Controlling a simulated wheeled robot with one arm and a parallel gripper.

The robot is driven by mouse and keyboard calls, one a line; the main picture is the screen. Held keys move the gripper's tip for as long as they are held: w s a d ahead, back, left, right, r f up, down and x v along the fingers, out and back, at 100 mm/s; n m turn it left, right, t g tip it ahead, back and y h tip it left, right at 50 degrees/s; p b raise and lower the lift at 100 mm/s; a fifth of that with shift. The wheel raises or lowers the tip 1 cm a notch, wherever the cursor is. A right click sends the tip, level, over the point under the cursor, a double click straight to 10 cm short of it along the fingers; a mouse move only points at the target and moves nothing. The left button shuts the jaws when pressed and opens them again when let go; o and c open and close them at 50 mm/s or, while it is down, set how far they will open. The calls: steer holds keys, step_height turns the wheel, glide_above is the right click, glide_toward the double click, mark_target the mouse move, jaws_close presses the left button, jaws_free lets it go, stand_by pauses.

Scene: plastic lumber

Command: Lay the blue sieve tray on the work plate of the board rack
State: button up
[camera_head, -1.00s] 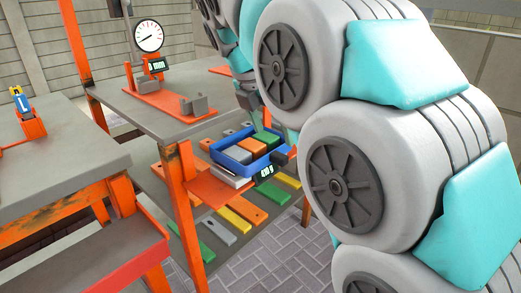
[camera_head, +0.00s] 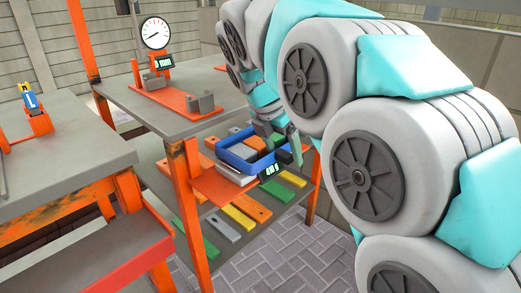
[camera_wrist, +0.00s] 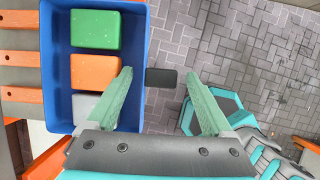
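The blue sieve tray (camera_head: 236,159) sits on a small scale on the lower shelf in the head view. In the wrist view the tray (camera_wrist: 146,30) fills the upper left and holds a green, an orange and a grey block. My gripper (camera_head: 280,140) is above the tray's right end, with the arm hiding part of it. In the wrist view my gripper (camera_wrist: 159,72) is open and empty. Its left finger overlaps the tray's inside and its right finger is outside the wall; contact cannot be told. The rack's grey top plate (camera_head: 178,120) is above and left of the tray.
A dial gauge (camera_head: 155,33) and an orange fixture (camera_head: 163,97) stand on the top plate. The scale's display (camera_head: 270,170) sticks out beside the tray. Coloured boards (camera_head: 239,217) lie on the shelf. An orange post (camera_head: 187,200) stands left of the tray. Another grey table (camera_head: 55,150) is at left.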

jaws_close()
stand_by(0.5)
